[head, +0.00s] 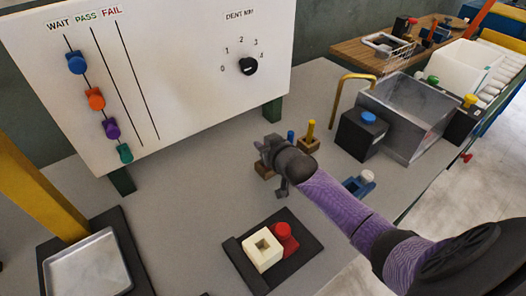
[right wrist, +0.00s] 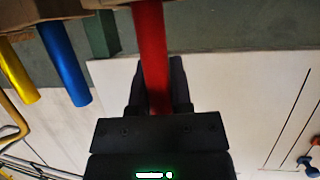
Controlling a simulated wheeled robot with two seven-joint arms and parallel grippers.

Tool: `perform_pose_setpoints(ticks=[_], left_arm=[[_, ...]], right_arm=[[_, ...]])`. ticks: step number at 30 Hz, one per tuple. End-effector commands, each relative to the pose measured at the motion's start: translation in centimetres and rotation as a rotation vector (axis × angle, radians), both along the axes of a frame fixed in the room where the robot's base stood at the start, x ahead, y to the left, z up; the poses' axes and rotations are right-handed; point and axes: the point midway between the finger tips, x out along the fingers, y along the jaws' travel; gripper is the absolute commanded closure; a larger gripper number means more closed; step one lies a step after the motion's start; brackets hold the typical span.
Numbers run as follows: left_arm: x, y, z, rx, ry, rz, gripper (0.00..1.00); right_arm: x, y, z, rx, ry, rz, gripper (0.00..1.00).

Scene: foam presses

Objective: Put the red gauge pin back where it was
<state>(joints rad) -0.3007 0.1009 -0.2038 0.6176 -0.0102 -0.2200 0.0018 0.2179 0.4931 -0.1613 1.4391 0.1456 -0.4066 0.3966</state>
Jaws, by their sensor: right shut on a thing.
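My right gripper (head: 268,150) reaches over the grey table and is shut on the red gauge pin (right wrist: 152,50), which stands between its fingers in the right wrist view. The pin is hidden behind the gripper in the head view. A wooden block (head: 263,171) shows just under the gripper. The pin's far end is out of frame, so I cannot tell if it sits in that block. The blue pin (head: 290,136) and the yellow pin (head: 310,131) stand beside the gripper; the yellow one is in a wooden block (head: 311,146). My left gripper is not in view.
A white board (head: 190,80) with coloured sliders and a dial stands behind. A black box (head: 355,138) and a metal bin (head: 420,105) stand right. A tray (head: 85,270) is front left.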

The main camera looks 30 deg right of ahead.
Motion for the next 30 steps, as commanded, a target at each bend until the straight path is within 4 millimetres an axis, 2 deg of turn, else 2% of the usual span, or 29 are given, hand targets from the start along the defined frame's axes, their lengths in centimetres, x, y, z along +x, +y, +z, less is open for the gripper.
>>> perform_pose_setpoints(ticks=[1,10,11,15,24,26,30], left_arm=[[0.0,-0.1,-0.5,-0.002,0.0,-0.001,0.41],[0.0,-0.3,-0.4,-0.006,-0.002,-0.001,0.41],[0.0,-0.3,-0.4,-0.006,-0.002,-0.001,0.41],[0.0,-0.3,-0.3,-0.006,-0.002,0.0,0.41],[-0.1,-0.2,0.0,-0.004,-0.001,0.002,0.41],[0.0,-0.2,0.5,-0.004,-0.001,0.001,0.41],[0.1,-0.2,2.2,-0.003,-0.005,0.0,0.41]], right_arm=[[0.0,0.0,-0.8,0.001,0.0,0.001,1.0],[0.0,0.0,-0.8,0.0,-0.001,0.001,1.0],[0.0,0.0,-0.8,0.0,-0.001,0.001,0.7],[0.0,0.0,-0.7,0.0,-0.001,0.001,0.41],[0.0,0.1,-0.2,-0.001,-0.002,0.001,0.4],[-0.8,0.2,0.1,0.001,0.0,0.003,0.4],[-3.7,0.4,1.5,0.002,0.001,0.001,0.4]])
